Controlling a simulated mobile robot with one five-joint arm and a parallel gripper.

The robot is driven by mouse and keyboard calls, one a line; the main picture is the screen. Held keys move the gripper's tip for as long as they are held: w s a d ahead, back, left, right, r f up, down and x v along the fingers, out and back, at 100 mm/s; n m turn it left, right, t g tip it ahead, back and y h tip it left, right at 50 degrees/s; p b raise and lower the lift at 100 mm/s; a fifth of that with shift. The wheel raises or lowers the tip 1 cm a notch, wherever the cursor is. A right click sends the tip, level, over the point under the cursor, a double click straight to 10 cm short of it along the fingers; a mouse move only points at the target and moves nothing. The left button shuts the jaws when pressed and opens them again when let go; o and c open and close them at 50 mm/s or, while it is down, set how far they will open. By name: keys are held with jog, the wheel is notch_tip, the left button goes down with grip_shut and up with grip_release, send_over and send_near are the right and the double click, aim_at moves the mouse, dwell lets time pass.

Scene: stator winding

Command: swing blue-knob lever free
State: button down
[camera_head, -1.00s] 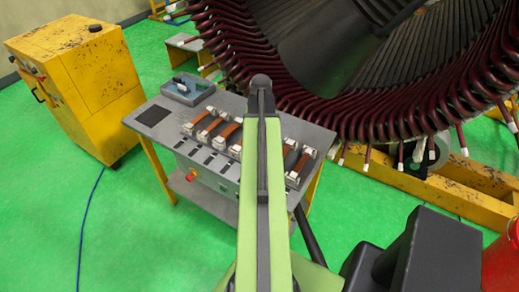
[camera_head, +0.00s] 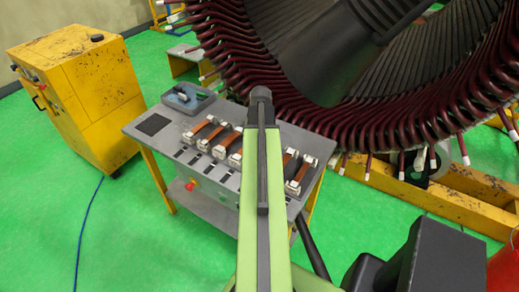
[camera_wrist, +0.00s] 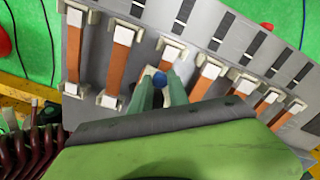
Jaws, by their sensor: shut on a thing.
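The blue knob (camera_wrist: 159,80) of a lever shows in the wrist view between the two green fingertips of my gripper (camera_wrist: 160,90), which is shut on it. Only the knob's top shows; the lever's arm below it is hidden by my fingers. A white clamp block (camera_wrist: 172,53) on the grey worktable (camera_wrist: 150,40) sits just beyond the knob, at the end of an orange-brown strip. In the head view my own arm covers the gripper and the knob.
Several more orange-brown strips (camera_wrist: 122,62) with white end blocks lie on both sides. In the head view a grey tray (camera_head: 205,107) stands on the table's back. The big stator with dark red coil ends (camera_head: 375,135) is close on the right. A yellow cabinet (camera_head: 85,85) stands left.

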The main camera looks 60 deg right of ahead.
jog(key=shift+d, duration=0.15)
jog(key=shift+w+m, duration=0.1)
jog(key=shift+m, duration=0.5)
jog(key=a+m, duration=0.1)
jog(key=m, duration=0.1)
jog(key=shift+w+a+m, duration=0.15)
jog(key=shift+m, duration=0.15)
jog(key=m, duration=0.2)
jog(key=w+a+m, duration=0.1)
jog(key=shift+m, duration=0.4)
jog(key=m, duration=0.3)
jog(key=w+m, duration=0.1)
jog(key=shift+w+a, duration=0.1)
jog(key=shift+a, duration=0.25)
jog(key=shift+w+a+m, duration=0.1)
jog(key=shift+w+m, duration=0.25)
jog(key=shift+m, duration=0.7)
jog(key=shift+w+m, duration=0.3)
jog(key=shift+m, duration=0.75)
jog(key=c, duration=1.3)
grip_release()
